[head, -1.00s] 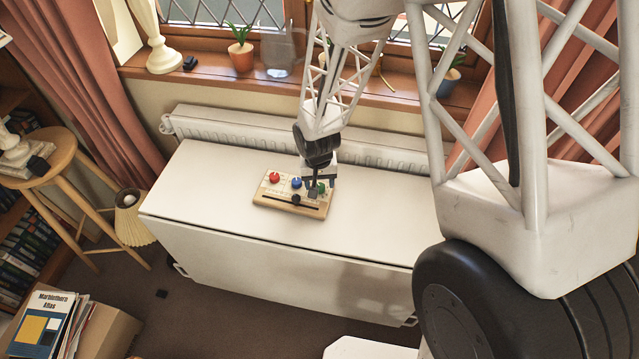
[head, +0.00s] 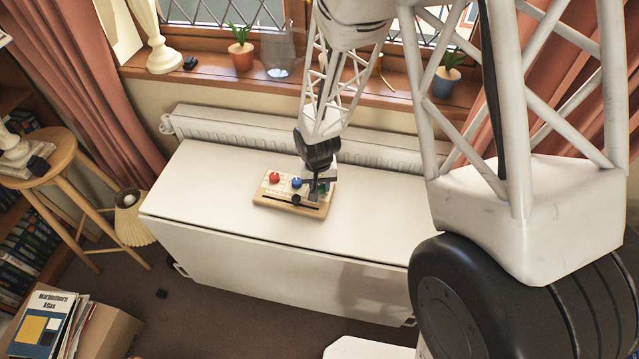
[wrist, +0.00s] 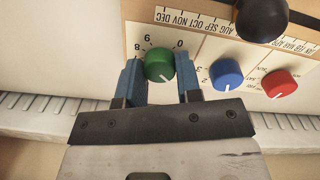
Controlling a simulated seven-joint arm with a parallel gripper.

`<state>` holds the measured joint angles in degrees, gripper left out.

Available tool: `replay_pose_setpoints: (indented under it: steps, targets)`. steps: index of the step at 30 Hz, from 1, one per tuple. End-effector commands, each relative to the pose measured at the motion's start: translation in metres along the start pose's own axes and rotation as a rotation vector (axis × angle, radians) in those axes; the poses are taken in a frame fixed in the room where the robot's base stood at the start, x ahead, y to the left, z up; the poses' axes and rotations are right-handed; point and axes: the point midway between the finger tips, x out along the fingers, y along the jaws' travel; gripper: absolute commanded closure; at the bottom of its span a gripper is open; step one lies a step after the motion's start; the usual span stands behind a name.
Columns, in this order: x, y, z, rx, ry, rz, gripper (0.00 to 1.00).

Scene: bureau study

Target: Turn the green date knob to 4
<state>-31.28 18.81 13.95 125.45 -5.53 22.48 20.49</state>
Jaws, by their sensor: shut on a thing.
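The green date knob (wrist: 158,65) is at one end of a wooden control panel (wrist: 138,12) in the wrist view. My gripper (wrist: 157,60) has its two blue fingers on either side of this knob and is shut on it. The knob's white pointer line faces toward my palm, slightly right. Printed digits show beside it, among them a 0 and an 8; others are hidden by the fingers and knob. In the head view, my gripper (head: 317,188) partly hides the green knob (head: 324,187) at the panel's right end.
A blue knob (wrist: 226,75) and a red knob (wrist: 279,84) stand beside the green one. A black slider knob (wrist: 261,18) sits on the month scale. The panel lies on a white table (head: 220,200) with free room around it, before a radiator (head: 240,130).

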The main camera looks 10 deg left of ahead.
Motion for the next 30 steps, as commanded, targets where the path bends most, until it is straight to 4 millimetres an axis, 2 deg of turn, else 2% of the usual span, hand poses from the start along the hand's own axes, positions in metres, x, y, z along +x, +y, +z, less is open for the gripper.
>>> replay_pose_setpoints:
  steps: [11, 30]
  targets:
    - [-0.0001, -0.0002, -0.0006, 0.082, -0.002, 0.000, 0.91]
    - [-0.0001, 0.0004, -0.0006, 0.489, -0.018, 0.000, 0.91]
